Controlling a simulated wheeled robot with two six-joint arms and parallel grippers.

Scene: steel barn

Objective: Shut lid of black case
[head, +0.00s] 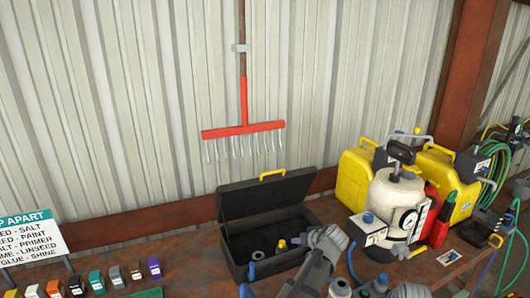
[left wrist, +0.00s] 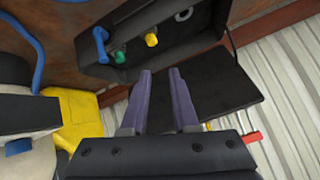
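The black case (head: 230,270) stands on the brown bench in the head view, with its lid (head: 262,197) raised and tilted back toward the wall. A yellow handle (head: 272,174) is on the lid's upper edge. Small parts lie inside the case, among them a grey ring (head: 258,255) and a yellow piece (head: 281,244). My left gripper (head: 325,238) is at the case's right side. In the left wrist view its two fingers (left wrist: 160,75) are apart with nothing between them, in front of the lid (left wrist: 230,95) and the case body (left wrist: 125,60). I cannot tell whether they touch the lid.
Right of the case stand a white pressure tank (head: 395,205) and yellow canisters (head: 360,180). Small colored pots (head: 97,282) and a sign (head: 28,235) are at the left. A red rake (head: 243,130) hangs on the wall above the lid.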

